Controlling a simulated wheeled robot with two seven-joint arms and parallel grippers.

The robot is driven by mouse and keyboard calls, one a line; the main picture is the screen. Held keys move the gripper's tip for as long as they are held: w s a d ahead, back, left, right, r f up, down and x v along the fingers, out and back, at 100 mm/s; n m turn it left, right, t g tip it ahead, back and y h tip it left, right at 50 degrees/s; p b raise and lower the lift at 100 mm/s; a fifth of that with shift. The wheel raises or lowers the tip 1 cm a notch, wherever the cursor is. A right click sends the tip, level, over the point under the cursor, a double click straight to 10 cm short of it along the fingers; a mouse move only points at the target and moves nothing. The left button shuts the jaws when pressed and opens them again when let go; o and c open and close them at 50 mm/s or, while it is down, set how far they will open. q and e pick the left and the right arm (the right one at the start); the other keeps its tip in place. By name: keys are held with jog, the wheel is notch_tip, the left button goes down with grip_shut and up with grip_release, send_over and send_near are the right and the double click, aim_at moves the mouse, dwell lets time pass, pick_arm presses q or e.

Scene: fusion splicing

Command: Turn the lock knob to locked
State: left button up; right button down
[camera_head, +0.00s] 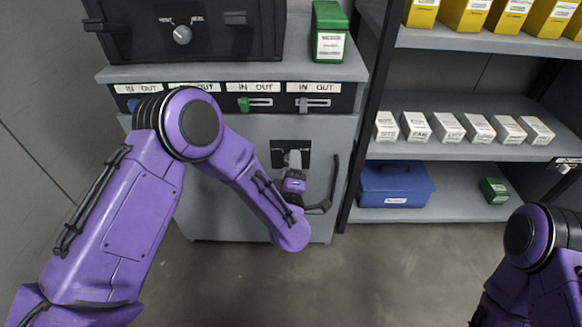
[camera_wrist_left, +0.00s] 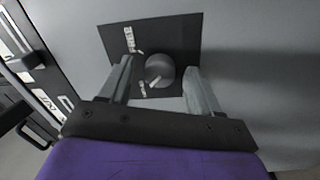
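The lock knob (camera_wrist_left: 160,69) is a round grey knob with a white pointer mark on a black square plate (camera_wrist_left: 175,35) in the left wrist view. Its mark points toward the lower of two small white labels, whose text is too small to read. My left gripper (camera_wrist_left: 158,66) is open, with one finger on each side of the knob and visible gaps between. In the head view the black plate (camera_head: 277,148) is on the grey cabinet door, and my left gripper (camera_head: 294,160) covers the knob. My right arm shows at the right edge, but its gripper is out of view.
A black bar handle (camera_head: 333,185) is on the door just right of the plate. Several IN/OUT sliders sit above, including a green one (camera_head: 244,104). A dark safe (camera_head: 150,40) and green box (camera_head: 329,32) stand on top. Shelves with boxes and a blue case (camera_head: 396,184) are right.

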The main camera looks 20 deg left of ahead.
pick_arm(q)
jog(key=p+v, duration=0.1)
jog(key=v, duration=0.9)
jog(key=shift+s+p, duration=0.3)
jog(key=shift+d, duration=0.1)
